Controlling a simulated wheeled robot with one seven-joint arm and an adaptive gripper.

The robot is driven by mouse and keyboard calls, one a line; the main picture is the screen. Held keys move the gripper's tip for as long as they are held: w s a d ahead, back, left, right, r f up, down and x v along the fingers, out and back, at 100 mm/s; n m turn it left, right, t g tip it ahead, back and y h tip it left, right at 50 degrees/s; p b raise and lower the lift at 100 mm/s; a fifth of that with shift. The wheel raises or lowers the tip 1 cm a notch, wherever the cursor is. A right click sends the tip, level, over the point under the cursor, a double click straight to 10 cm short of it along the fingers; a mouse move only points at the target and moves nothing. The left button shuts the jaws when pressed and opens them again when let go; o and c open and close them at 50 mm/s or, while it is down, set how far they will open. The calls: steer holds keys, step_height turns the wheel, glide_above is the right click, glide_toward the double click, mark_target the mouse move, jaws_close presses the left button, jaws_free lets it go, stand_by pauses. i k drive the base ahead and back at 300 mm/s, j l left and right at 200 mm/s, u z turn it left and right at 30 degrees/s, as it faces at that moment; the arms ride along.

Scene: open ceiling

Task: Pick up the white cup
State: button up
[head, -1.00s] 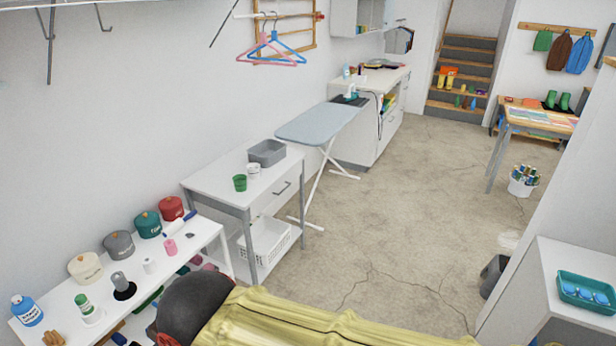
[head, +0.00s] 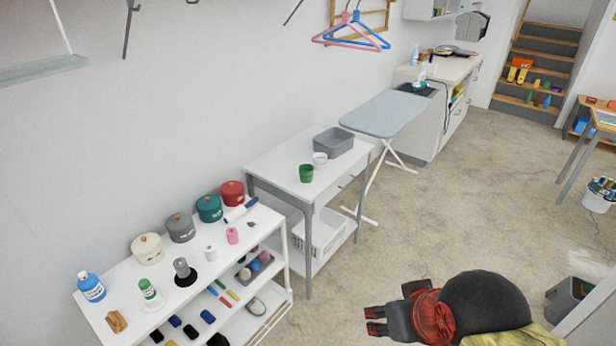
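A small white cup (head: 320,159) stands on the white side table (head: 285,166), just behind and right of a green cup (head: 306,173) and in front of a grey bin (head: 334,142). My gripper (head: 375,320) is at the bottom, in front of the table and well apart from it, over the floor. Its two dark fingers point left with a gap between them and nothing in it.
A white shelf unit (head: 120,290) at left holds several lidded canisters, a blue bottle (head: 91,287) and a small white roll (head: 210,253). An ironing board (head: 385,113) stands behind the table. The concrete floor (head: 470,190) at the centre right is clear.

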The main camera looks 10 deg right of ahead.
mark_target(320, 162)
steer(key=u, duration=1.75)
steer(key=z, duration=1.8)
steer(key=i+j, duration=0.15)
steer(key=i, duration=0.4)
steer(key=i+j+z, duration=0.15)
steer(key=i, duration=0.35)
steer(key=i+j, duration=0.25)
steer(key=i, duration=0.25)
steer(key=i+z, duration=0.05)
